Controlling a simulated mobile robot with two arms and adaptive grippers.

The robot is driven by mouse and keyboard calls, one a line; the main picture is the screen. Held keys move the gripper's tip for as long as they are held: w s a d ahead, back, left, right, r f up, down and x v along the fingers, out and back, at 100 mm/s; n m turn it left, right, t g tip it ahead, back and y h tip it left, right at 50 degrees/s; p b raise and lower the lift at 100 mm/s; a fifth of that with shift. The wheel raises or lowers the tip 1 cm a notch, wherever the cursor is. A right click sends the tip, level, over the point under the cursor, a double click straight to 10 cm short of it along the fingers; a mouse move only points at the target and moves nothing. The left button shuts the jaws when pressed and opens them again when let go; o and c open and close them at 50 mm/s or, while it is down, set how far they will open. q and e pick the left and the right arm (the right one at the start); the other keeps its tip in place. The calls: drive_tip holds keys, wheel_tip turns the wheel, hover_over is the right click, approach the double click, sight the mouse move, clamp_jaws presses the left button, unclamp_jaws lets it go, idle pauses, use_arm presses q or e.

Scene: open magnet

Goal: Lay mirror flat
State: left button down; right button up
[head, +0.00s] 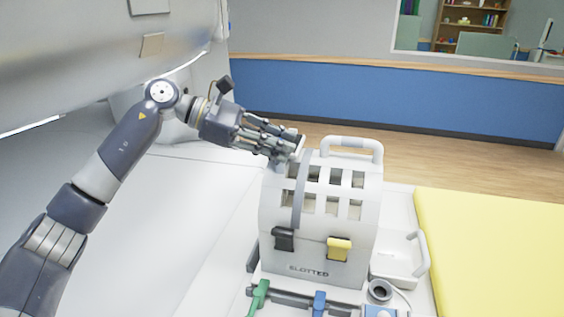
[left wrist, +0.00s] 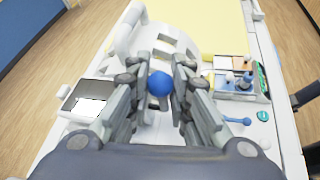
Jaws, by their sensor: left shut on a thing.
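My left gripper (head: 292,146) reaches the upper left of the white slotted head coil (head: 345,255), at its top edge. In the left wrist view its fingers (left wrist: 159,88) are closed around a round blue knob (left wrist: 159,83), over the coil (left wrist: 168,48). A panel with a dark grey frame and a bright, pale face (left wrist: 88,101) sits beside the coil at the left of that view; it may be the mirror, but I cannot tell surely. What the knob is fixed to is hidden by the fingers. My right gripper is not in view.
A yellow pad (head: 490,245) lies right of the coil. A white handled tray (head: 398,262) stands beside it. Green (head: 258,297) and blue (head: 319,303) clips are in front. The large scanner housing (head: 70,60) rises at the upper left.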

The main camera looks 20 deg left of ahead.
use_arm(q)
drive_tip(key=shift+a+h+b, duration=0.15)
drive_tip(key=shift+h+b, duration=0.25)
drive_tip(key=shift+b, duration=0.1)
drive_tip(key=shift+r, duration=0.1)
drive_tip(key=c, duration=1.4)
unclamp_jaws()
drive_tip(key=shift+a, duration=0.1)
drive_tip(key=v, duration=0.7)
drive_tip(key=shift+s+a, duration=0.1)
drive_tip(key=shift+a, duration=0.15)
